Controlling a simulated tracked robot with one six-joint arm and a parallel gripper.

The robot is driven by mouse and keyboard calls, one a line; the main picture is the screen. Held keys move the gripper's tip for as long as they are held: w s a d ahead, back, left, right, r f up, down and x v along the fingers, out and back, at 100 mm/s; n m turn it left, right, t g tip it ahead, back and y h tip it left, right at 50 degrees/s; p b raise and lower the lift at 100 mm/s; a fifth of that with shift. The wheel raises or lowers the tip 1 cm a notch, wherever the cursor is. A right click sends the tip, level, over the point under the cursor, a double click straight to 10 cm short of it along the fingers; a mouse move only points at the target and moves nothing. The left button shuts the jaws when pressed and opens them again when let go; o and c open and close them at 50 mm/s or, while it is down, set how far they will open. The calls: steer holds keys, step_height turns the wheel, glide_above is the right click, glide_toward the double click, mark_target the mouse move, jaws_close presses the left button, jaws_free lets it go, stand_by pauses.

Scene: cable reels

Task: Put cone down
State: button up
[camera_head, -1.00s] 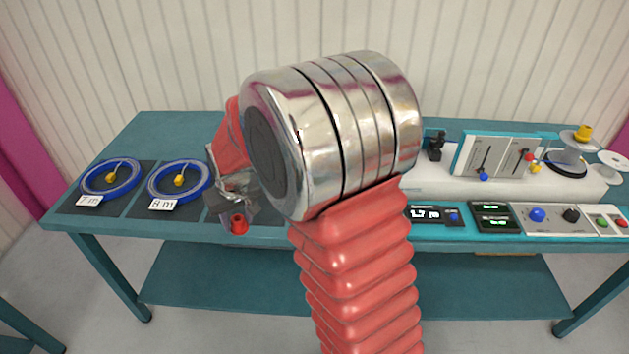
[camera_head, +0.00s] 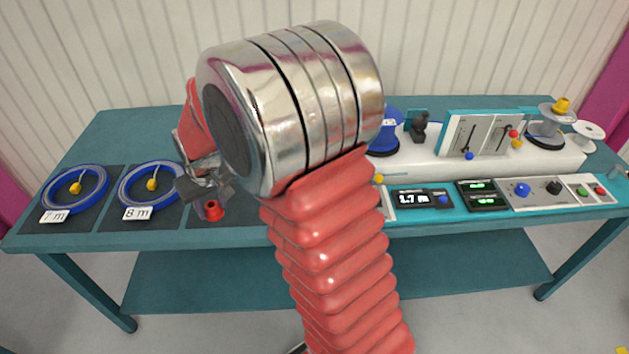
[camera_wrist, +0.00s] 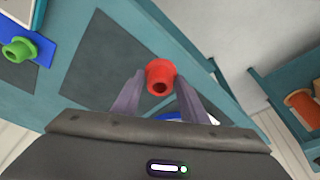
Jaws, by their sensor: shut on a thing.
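The small red cone (camera_head: 212,210), with a hole in its end, is near the table's front edge, right of the 8 m reel. It also shows in the wrist view (camera_wrist: 160,70), between the fingertips of my gripper (camera_wrist: 158,84). My gripper (camera_head: 206,194) is shut on the cone. In the wrist view a dark mat (camera_wrist: 95,70) lies beside the cone on the teal table. I cannot tell whether the cone touches anything below it. My arm hides the middle of the table in the head view.
Blue reels marked 7 m (camera_head: 75,208) and 8 m (camera_head: 120,203) lie on dark mats at left. A white machine (camera_head: 450,160) with levers and control panels fills the right. The wrist view shows a green knob-like piece (camera_wrist: 18,50) and an orange spool (camera_wrist: 300,103).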

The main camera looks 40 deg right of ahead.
steer(key=s+d+r+m, duration=0.1)
steer(key=d, duration=1.8)
steer(key=s+d+r+m, duration=0.1)
steer(key=s+d+r, duration=0.1)
steer(key=d, duration=1.7)
steer(key=shift+r+h, duration=0.3)
steer(key=shift+f, duration=3.15)
steer(key=shift+f, duration=1.85)
steer(key=shift+f, duration=0.1)
steer(key=o, duration=0.8)
steer(key=shift+c, duration=0.2)
